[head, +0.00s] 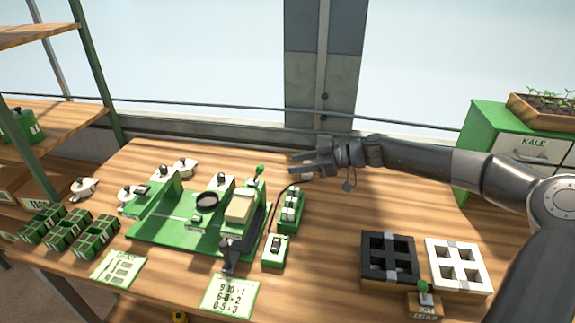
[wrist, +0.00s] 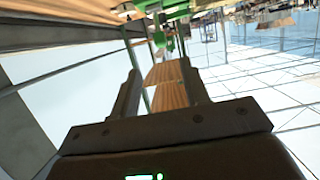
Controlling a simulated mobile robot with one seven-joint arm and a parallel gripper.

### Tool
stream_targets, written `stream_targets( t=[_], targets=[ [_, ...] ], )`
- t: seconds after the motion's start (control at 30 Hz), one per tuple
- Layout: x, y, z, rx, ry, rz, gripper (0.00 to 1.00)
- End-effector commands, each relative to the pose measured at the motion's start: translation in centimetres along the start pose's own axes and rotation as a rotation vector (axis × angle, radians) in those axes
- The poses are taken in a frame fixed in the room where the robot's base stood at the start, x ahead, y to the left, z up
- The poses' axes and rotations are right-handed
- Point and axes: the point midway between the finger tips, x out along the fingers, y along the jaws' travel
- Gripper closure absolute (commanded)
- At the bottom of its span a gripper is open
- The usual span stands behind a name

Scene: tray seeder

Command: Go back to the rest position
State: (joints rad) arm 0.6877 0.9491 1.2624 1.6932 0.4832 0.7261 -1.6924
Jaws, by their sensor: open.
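My gripper (head: 303,164) hangs above the back middle of the wooden table, at the end of my dark arm, which comes in from the right. It points left and is open. In the wrist view, my gripper (wrist: 160,88) shows two spread fingers with nothing between them. Behind them are the wooden shelves, blurred and tilted. The green seeder machine (head: 165,229) stands on the table below and left of my gripper, apart from it.
A black tray (head: 373,266) and a white tray (head: 441,272) lie at the right front. Small green boxes (head: 92,240) and cards (head: 118,268) lie along the front left. A green cabinet (head: 480,140) stands at the right back.

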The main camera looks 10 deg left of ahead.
Motion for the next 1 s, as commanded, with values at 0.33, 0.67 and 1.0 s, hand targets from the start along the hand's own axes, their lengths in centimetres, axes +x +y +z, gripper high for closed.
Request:
stream_targets(
  t=[0.33, 0.67, 1.0],
  targets=[
    [-0.4, 0.0, 0.0, -0.001, -0.001, -0.001, 0.58],
    [1.8, -4.0, 2.5, 0.081, -0.224, -0.039, 0.58],
    [-0.1, -9.9, 6.7, 0.271, -0.627, 0.049, 0.58]
  ],
)
